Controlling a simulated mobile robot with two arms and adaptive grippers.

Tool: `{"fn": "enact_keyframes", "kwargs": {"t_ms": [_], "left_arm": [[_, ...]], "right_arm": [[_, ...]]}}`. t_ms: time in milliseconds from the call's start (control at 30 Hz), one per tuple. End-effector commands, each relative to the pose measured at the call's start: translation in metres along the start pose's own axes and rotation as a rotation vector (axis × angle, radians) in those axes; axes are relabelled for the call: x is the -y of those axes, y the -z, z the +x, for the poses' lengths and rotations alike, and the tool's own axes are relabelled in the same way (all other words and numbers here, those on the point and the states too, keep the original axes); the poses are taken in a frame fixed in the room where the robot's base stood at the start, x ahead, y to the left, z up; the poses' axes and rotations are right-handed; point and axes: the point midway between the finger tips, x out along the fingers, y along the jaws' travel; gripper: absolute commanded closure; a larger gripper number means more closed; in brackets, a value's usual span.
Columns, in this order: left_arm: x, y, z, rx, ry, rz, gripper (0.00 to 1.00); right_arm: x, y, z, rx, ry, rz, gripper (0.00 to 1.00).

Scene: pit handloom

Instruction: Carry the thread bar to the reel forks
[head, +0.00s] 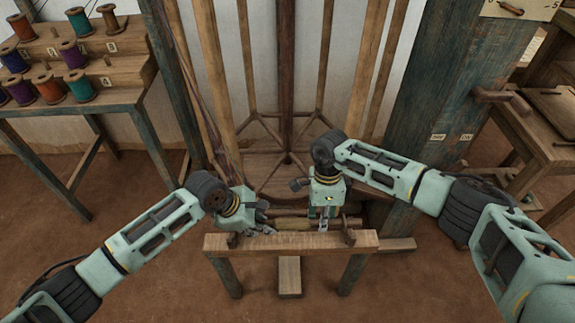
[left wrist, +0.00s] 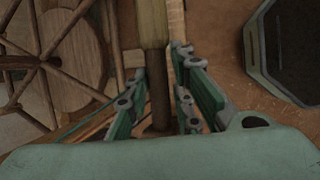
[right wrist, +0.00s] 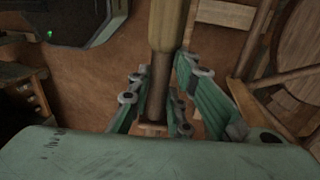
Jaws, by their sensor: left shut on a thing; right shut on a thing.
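The thread bar (head: 293,223) lies level across the picture, with a pale yellowish wound middle and darker ends, just behind the top rail of a low wooden stand (head: 290,242). My left gripper (head: 262,228) is shut on its left end; the dark end passes between the fingers in the left wrist view (left wrist: 158,85). My right gripper (head: 323,222) is shut on its right end, also seen in the right wrist view (right wrist: 160,75). Small upright brackets (head: 350,237) at the stand's ends may be the reel forks. Whether the bar touches them is hidden.
The tall wooden reel frame (head: 287,175) stands behind the bar, with slanting poles. A rack of coloured spools (head: 75,50) is at the left. A thick dark post (head: 440,100) and a wooden bench (head: 545,130) are at the right. The brown floor is open at the left.

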Motion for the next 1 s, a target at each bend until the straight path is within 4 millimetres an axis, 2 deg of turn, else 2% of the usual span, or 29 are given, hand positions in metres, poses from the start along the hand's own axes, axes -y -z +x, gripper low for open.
{"fn": "enact_keyframes", "kwargs": {"t_ms": [33, 200, 367, 1000], "left_arm": [[-0.005, 0.003, -0.002, -0.005, -0.013, -0.007, 1.00], [-0.005, 0.002, -0.003, -0.004, -0.013, -0.007, 1.00], [-0.006, -0.003, -0.013, -0.002, -0.015, -0.005, 1.00], [-0.006, -0.041, -0.101, 0.000, -0.018, -0.006, 1.00]], "right_arm": [[-0.004, -0.003, 0.001, 0.002, -0.012, -0.010, 1.00], [-0.005, -0.003, -0.001, 0.002, -0.011, -0.011, 1.00], [-0.009, -0.002, -0.011, 0.002, -0.010, -0.013, 1.00], [-0.044, -0.001, -0.097, -0.001, -0.008, -0.013, 1.00]]}}
